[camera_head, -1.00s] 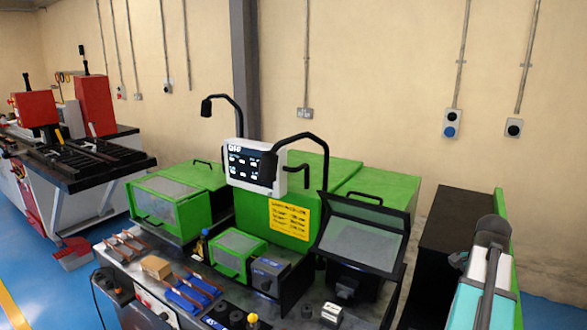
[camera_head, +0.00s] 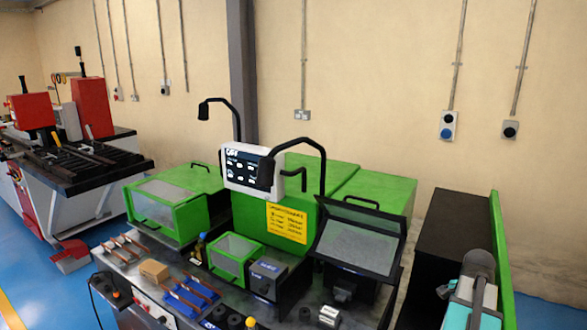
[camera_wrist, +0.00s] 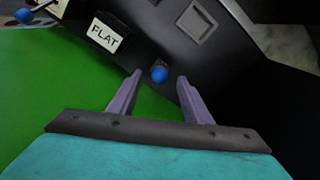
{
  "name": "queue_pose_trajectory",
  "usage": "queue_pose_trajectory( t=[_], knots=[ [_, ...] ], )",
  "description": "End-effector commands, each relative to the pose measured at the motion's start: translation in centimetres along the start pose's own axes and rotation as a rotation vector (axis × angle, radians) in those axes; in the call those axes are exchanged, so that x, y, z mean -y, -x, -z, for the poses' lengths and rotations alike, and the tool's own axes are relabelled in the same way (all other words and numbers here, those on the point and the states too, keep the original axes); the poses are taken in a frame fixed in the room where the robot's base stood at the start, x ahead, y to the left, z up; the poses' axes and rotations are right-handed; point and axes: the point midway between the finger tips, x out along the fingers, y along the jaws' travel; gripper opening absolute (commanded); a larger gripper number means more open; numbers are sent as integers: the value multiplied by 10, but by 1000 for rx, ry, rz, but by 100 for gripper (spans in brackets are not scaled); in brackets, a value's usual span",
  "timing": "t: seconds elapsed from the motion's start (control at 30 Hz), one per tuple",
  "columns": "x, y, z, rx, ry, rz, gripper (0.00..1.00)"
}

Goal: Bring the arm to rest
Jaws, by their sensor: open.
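My arm (camera_head: 475,290) shows at the right edge of the head view, grey and teal, in front of a black cabinet with a green side. Its fingers are not clear there. In the wrist view my gripper (camera_wrist: 158,95) is open, with two purple-grey fingers apart and nothing between them. Beyond the fingertips are a blue knob (camera_wrist: 159,73) on a dark panel and a white label reading FLAT (camera_wrist: 105,33). A green surface (camera_wrist: 60,90) lies at the left, below the gripper.
The green busbar machine (camera_head: 280,220) with a control screen (camera_head: 243,167) stands in the middle. A red machine (camera_head: 90,105) stands at the left.

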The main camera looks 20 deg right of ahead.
Motion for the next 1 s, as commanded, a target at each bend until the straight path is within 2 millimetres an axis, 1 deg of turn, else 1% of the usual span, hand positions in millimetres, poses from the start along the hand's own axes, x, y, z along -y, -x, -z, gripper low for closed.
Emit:
queue_pose_trajectory(
  t=[0.2, 0.43, 0.5, 0.6, 1.0],
  knots=[
    [0, -18, 0, 1, 0, -1, 45],
    [0, -33, 0, 0, 0, -1, 45],
    [0, -25, 0, -1, 0, 1, 45],
    [0, -21, 0, -1, 0, 1, 45],
    [0, -20, 0, 0, 0, 0, 45]
  ],
)
